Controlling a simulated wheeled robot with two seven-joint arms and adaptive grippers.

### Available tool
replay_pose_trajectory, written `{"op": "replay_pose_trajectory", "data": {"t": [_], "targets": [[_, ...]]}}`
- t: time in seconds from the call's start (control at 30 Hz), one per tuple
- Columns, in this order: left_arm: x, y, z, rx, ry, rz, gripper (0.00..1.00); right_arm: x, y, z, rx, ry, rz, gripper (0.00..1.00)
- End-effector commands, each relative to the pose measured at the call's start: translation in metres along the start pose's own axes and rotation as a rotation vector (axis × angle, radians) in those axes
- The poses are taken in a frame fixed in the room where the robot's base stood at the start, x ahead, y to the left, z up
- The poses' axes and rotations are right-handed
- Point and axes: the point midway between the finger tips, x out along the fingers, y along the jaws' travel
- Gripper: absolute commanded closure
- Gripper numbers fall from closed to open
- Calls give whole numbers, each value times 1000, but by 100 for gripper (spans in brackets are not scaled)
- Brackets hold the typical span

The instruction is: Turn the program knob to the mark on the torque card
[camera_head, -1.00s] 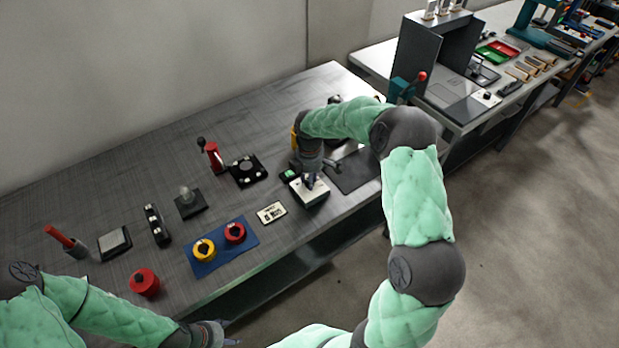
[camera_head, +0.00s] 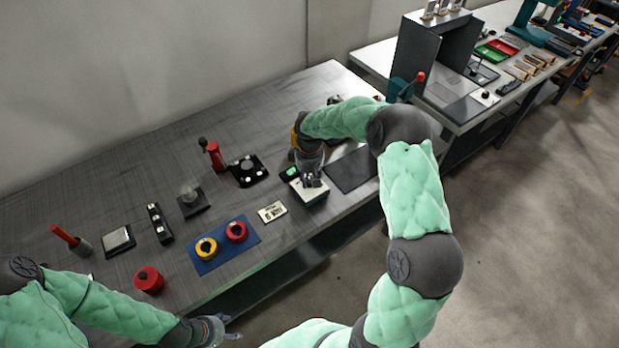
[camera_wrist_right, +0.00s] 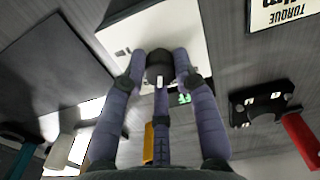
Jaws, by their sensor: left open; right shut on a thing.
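The program knob (camera_wrist_right: 160,68) is a dark round knob with a white pointer line, on the white top of a control box (camera_wrist_right: 185,30). The box (camera_head: 312,194) also shows in the head view near the table's front edge, with a green display (camera_head: 289,173). My right gripper (camera_wrist_right: 160,72) has its fingers closed around the knob. It also shows over the box in the head view (camera_head: 312,180). The torque card (camera_head: 272,211) lies flat left of the box; its "TORQUE" print is partly cut off in the wrist view (camera_wrist_right: 287,12). My left gripper (camera_head: 222,328) is open and empty off the front edge.
A dark mat (camera_head: 352,170) lies right of the box. A black fixture (camera_head: 246,170) and a red lever tool (camera_head: 213,155) stand behind it. A blue mat (camera_head: 210,262) holds a yellow and a red roll. Another red roll (camera_head: 148,280) sits near my left arm.

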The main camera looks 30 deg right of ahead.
Motion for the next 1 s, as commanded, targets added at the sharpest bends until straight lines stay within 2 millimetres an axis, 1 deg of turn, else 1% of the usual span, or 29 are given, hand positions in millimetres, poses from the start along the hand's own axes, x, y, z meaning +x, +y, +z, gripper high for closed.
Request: {"op": "replay_pose_trajectory", "data": {"t": [0.7, 1.0], "targets": [[2, -1, 0, 0, 0, 0, 40, 1, -1, 0, 667, -2, -1, 100], [3, -1, 0, 0, 0, 0, 40, 1, -1, 0, 870, -2, -1, 100]]}}
